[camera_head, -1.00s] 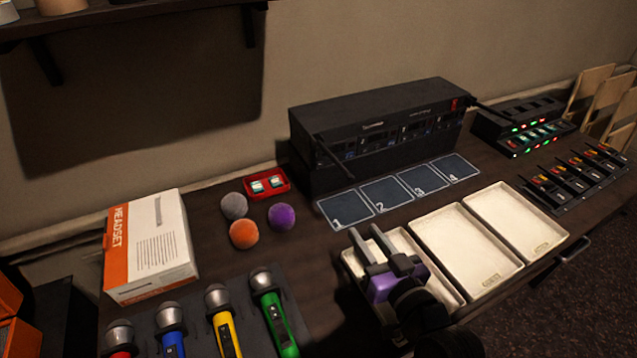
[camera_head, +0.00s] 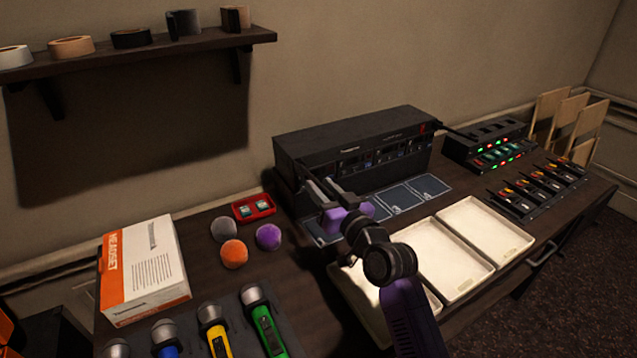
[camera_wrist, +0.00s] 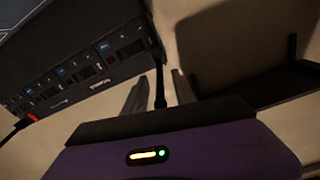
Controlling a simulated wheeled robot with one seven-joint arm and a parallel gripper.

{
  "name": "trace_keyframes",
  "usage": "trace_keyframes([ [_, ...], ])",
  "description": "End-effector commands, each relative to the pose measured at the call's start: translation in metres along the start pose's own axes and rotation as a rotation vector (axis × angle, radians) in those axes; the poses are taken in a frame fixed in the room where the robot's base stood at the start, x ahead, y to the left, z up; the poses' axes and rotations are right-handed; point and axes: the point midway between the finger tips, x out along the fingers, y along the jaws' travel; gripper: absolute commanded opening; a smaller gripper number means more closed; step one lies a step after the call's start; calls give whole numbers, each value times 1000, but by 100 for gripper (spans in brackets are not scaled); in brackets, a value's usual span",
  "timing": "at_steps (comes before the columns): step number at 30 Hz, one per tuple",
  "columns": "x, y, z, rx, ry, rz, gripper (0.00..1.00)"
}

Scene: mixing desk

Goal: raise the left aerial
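The black receiver rack (camera_head: 350,147) stands at the back of the desk; it also shows upside down in the wrist view (camera_wrist: 75,65). The left aerial (camera_wrist: 160,88) is a thin black rod joined to the rack's front corner. In the wrist view it lies between my gripper's two fingers, with narrow gaps beside it. My gripper (camera_head: 318,187) is open in front of the rack's left end. In the head view the fingers largely hide the left aerial. The right aerial (camera_head: 455,131) sticks out sideways from the rack's other end.
Numbered mats (camera_head: 428,187) lie before the rack, with cream trays (camera_head: 448,262) nearer. A red tray (camera_head: 253,208), several balls (camera_head: 234,254) and a headset box (camera_head: 142,270) are at left. A charger (camera_head: 487,148) stands at right. A wall shelf (camera_head: 140,48) hangs above left.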

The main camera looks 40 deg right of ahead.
Motion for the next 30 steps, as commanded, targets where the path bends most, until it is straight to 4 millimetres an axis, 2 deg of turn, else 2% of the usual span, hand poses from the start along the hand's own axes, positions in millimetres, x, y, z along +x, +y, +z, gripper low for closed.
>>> trace_keyframes([
  [5,13,0,-1,1,1,-1,33],
  [13,15,0,0,0,1,0,33],
  [14,15,0,0,0,1,0,31],
  [18,15,0,0,0,1,0,3],
  [19,15,0,0,0,1,0,0],
  [30,15,0,0,0,1,0,0],
])
